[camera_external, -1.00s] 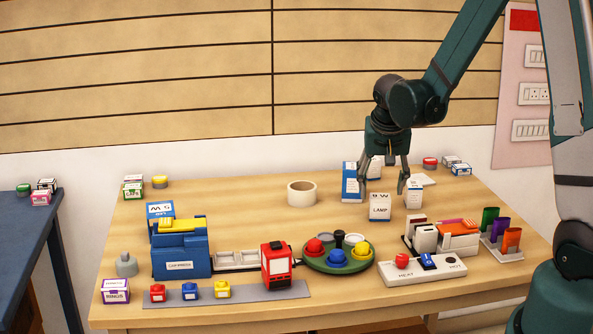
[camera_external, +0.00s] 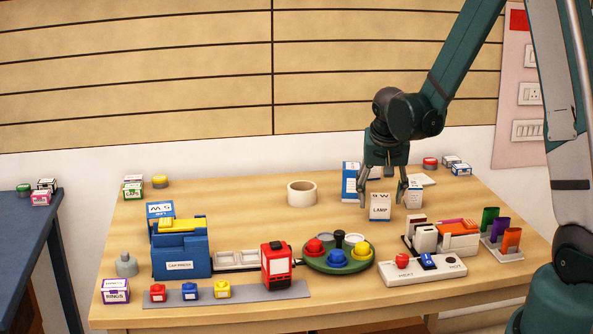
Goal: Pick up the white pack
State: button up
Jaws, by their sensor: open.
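A white pack (camera_external: 380,207) marked "LAMP" stands upright on the wooden table, right of centre toward the back. Another white pack (camera_external: 414,193) stands just behind it to the right. A blue and white pack (camera_external: 350,181) stands behind it to the left. My gripper (camera_external: 382,200) points down over the LAMP pack with its fingers spread, one finger to the left and one to the right of the pack's upper part. I cannot tell whether either finger touches it.
A white tape roll (camera_external: 302,193) stands to the left of the packs. A green round tray (camera_external: 315,263) with coloured pieces and a white switch block (camera_external: 424,270) lie in front. The table (camera_external: 250,200) is clear left of the roll.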

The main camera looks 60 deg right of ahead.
aim_at(381, 197)
jog(key=shift+x, duration=1.55)
jog(key=shift+c, duration=0.2)
jog(key=c, duration=1)
